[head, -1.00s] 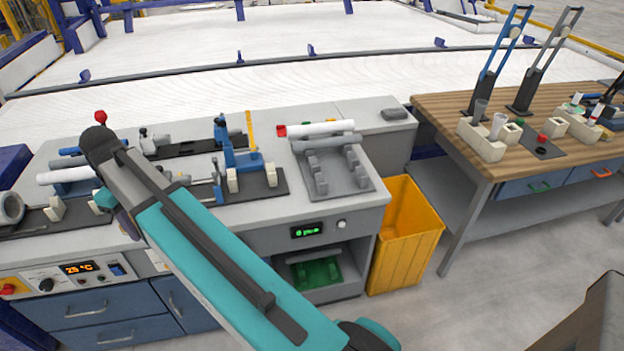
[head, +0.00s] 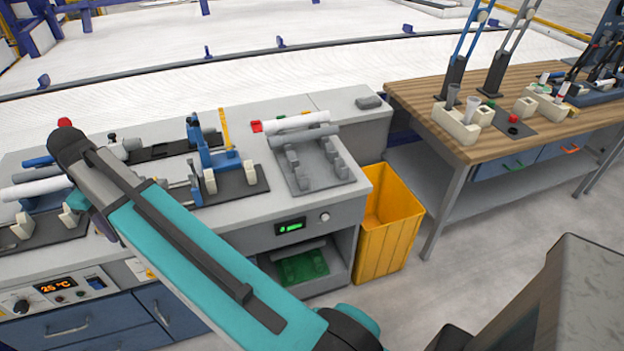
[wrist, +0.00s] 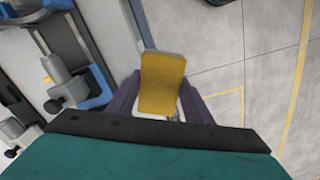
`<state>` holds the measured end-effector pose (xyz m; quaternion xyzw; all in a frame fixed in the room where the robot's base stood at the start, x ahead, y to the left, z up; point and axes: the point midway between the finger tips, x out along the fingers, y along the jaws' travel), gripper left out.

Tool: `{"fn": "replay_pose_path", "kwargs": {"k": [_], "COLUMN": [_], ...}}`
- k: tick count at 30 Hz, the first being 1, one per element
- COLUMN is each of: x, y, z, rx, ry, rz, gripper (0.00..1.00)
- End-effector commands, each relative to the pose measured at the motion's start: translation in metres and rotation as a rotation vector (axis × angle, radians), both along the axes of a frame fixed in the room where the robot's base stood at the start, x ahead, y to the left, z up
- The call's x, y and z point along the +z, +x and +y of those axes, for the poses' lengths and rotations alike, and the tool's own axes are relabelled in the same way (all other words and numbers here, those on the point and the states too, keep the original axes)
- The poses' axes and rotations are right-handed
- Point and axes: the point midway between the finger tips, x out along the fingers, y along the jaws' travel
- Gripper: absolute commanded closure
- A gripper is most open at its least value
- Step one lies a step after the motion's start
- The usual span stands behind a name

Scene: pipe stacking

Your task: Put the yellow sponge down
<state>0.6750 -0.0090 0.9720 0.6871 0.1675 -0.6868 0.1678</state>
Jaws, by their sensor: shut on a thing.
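The yellow sponge (wrist: 163,80) shows in the wrist view as a flat, roughly rectangular yellow block. My gripper (wrist: 159,104) has its two dark purple fingers on either side of the sponge and is shut on it. In the wrist view the sponge lies over grey floor, just right of a bench edge. In the head view my teal and grey arm reaches to the left over the grey bench (head: 245,235). The sponge is not visible there, and my fingers are mostly hidden behind my arm.
The bench carries pipe fixtures, a grey rack (head: 312,172) with pipes lying across it, and a small dark grey block (head: 368,102). A clear patch of bench top lies around that block. A yellow bin (head: 388,235) stands beside the bench, left of a wooden table (head: 418,98).

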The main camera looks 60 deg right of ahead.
Motion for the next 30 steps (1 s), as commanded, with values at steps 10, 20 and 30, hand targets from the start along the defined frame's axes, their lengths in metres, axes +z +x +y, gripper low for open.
{"fn": "replay_pose_path", "kwargs": {"k": [10,20,30], "x": [-0.01,-0.021,-0.031], "y": [-0.018,-0.051,-0.099], "z": [-0.087,-0.179,-0.265], "rx": [-0.14,-0.298,-0.461], "ry": [0.0,0.0,0.0], "rz": [0.0,0.0,0.0], "gripper": [0.78,0.78,0.78]}}
